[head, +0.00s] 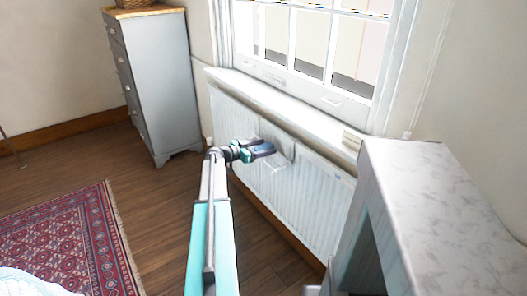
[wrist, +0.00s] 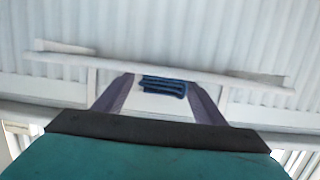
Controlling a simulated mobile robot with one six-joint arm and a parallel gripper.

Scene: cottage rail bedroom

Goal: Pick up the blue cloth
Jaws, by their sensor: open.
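The blue cloth (wrist: 165,87) shows in the wrist view as a small, dark blue folded strip against a pale surface, just below a long pale rail (wrist: 220,76). My gripper (wrist: 159,82) is open, with one finger on each side of the cloth. I cannot tell whether the fingers touch it. In the head view my gripper (head: 263,149) is at the end of my outstretched arm, in front of the white radiator (head: 315,195) under the window. I cannot make out the cloth in the head view.
A grey chest of drawers (head: 160,75) stands at the back left. A marble-topped unit (head: 435,190) stands close on the right. The window sill (head: 290,105) runs above the radiator. A red patterned rug (head: 75,240) lies at the left, with bare wooden floor between.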

